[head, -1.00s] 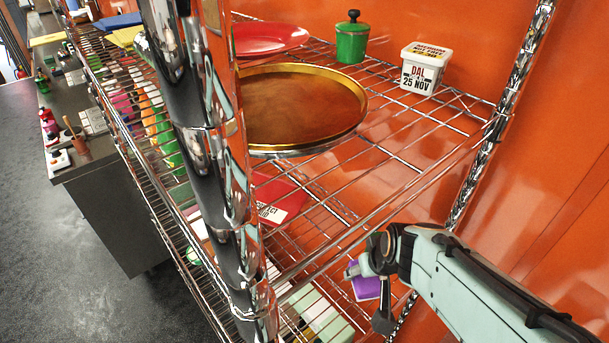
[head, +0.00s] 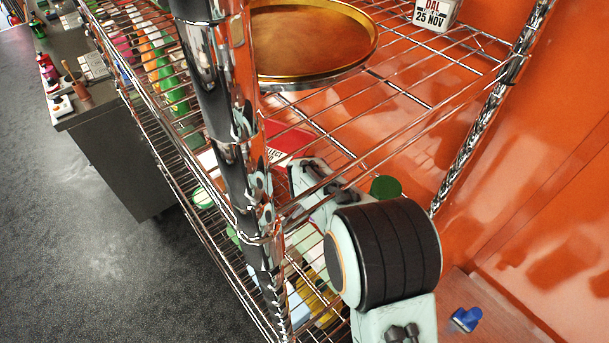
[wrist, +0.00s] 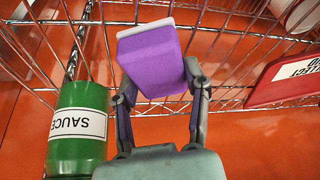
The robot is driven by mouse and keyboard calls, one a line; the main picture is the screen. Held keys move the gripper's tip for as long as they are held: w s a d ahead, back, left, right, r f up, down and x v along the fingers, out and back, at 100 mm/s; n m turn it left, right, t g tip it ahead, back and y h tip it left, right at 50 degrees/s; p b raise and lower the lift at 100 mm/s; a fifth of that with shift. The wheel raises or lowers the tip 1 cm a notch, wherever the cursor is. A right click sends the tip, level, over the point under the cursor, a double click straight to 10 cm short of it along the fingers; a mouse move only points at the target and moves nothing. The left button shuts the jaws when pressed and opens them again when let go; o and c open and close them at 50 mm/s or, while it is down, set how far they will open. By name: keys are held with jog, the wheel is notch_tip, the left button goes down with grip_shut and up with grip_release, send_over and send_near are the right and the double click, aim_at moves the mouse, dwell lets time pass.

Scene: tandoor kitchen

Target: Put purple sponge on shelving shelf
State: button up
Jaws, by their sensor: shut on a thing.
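The purple sponge (wrist: 150,58), a block with a pale face along its top edge, is held between the two fingers of my gripper (wrist: 158,88) in the wrist view. In the head view my arm reaches into the shelving under the upper wire shelf (head: 420,78). My gripper and the sponge are hidden there. Wire shelf bars (wrist: 240,48) show behind the sponge in the wrist view. I cannot tell whether the sponge touches them.
A green sauce container (wrist: 78,125) stands close left of my gripper in the wrist view; a red labelled item (wrist: 285,80) is at right. A brass tray (head: 310,45) lies on the upper shelf. A chrome post (head: 235,120) stands left of my arm.

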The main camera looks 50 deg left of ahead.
jog(key=shift+f, duration=0.2)
jog(key=shift+f, duration=0.1)
jog(key=o, duration=0.8)
jog(key=shift+v, duration=2.1)
jog(key=shift+d, duration=0.1)
